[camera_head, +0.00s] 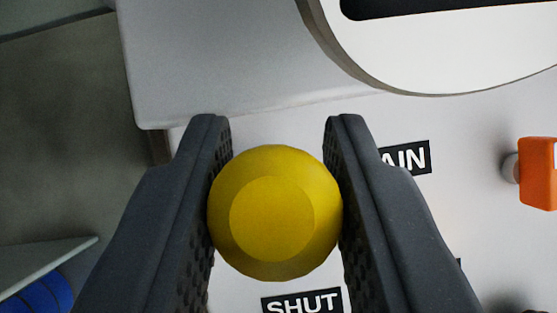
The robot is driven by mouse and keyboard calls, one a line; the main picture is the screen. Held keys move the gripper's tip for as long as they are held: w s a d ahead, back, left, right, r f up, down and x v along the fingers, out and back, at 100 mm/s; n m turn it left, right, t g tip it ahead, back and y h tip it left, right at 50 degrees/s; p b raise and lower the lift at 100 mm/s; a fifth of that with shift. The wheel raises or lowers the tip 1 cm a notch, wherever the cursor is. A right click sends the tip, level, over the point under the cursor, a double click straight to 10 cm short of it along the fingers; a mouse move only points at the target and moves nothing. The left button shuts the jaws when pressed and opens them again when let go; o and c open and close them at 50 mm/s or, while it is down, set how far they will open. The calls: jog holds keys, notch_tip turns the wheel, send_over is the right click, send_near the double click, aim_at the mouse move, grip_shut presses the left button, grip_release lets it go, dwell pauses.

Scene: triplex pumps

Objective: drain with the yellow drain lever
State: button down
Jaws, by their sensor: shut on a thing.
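The yellow drain lever shows its round knob (275,213) end-on in the middle of the head camera view. My gripper (278,190) is shut on this knob, with one dark ridged finger pressed on its left side and one on its right. The lever's shaft is hidden behind the knob. A black label ending in "AIN" (406,158) is to the right, partly covered by the right finger. A black "SHUT" label (302,302) is below the knob, cut by the lower edge.
An orange part (538,173) on a grey stub sticks out at the right. A large white rounded part (440,55) with a dark slot stands at the upper right. A blue ribbed part (42,295) is at the lower left. A grey block (220,60) is above.

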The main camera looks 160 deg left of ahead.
jog(key=shift+s+a+f+t+b, duration=0.15)
jog(key=shift+s+t+b, duration=1.15)
jog(key=shift+b, duration=1.95)
jog(key=shift+s+d+f+t+b, duration=0.1)
jog(key=shift+s+t+b, duration=0.75)
jog(key=shift+t+b, duration=1.65)
jog(key=shift+g+b, duration=0.7)
jog(key=shift+b, duration=0.25)
jog(key=c, duration=1.1)
grip_release()
jog(key=shift+s+a, duration=0.1)
jog(key=shift+c, duration=0.2)
jog(key=shift+r, duration=0.1)
jog(key=shift+s+r, duration=0.15)
jog(key=shift+s, duration=0.1)
jog(key=v, duration=1.3)
jog(key=shift+p, duration=0.3)
jog(key=shift+a, duration=0.1)
